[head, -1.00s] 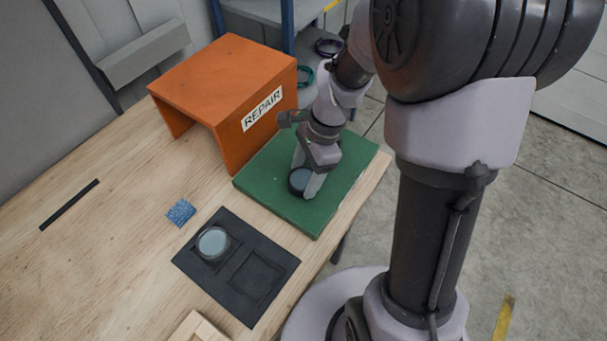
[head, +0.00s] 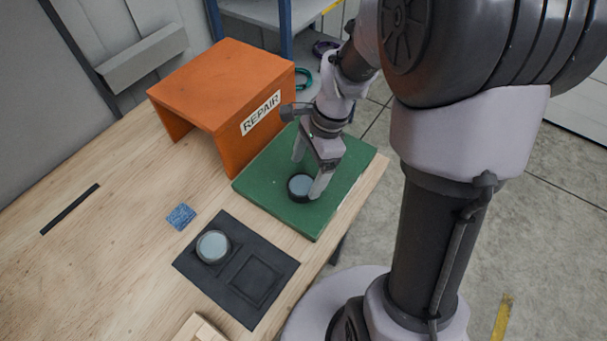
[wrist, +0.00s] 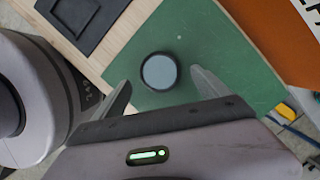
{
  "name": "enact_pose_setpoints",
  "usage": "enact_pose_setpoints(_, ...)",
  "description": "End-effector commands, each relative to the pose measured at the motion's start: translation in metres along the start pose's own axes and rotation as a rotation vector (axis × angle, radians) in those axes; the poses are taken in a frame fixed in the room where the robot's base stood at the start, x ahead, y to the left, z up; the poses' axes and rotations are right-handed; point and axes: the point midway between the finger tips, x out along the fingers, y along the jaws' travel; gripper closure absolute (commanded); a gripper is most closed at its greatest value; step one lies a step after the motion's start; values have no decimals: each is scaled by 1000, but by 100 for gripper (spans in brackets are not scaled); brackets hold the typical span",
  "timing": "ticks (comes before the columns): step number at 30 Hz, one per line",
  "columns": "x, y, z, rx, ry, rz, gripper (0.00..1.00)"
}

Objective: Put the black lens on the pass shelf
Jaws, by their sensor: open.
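The black lens (head: 300,187), a short round piece with a black rim and a pale grey-blue face, lies flat on the green board (head: 268,181). No label reading "pass" shows, so I cannot tell whether this board is the pass shelf. My gripper (head: 308,176) is open over the board, its fingers spread either side of the lens. In the wrist view the lens (wrist: 160,72) sits just ahead of and between the open fingertips (wrist: 162,84), with green gaps on both sides.
An orange box marked REPAIR (head: 215,90) stands behind the board. A black tray (head: 235,295) holds a grey-rimmed lens (head: 213,246) in one recess; its other recess is empty. A blue patch (head: 181,216) and a black strip (head: 70,209) lie on the wooden table.

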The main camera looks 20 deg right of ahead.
Motion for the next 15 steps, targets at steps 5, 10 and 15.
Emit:
enact_pose_setpoints(5, -56, 0, 1, 1, 1, -3, 14)
enact_pose_setpoints(10, -82, 0, 1, 0, 1, -1, 14)
enact_pose_setpoints(15, -113, 15, 24, -183, 46, -72, 14)
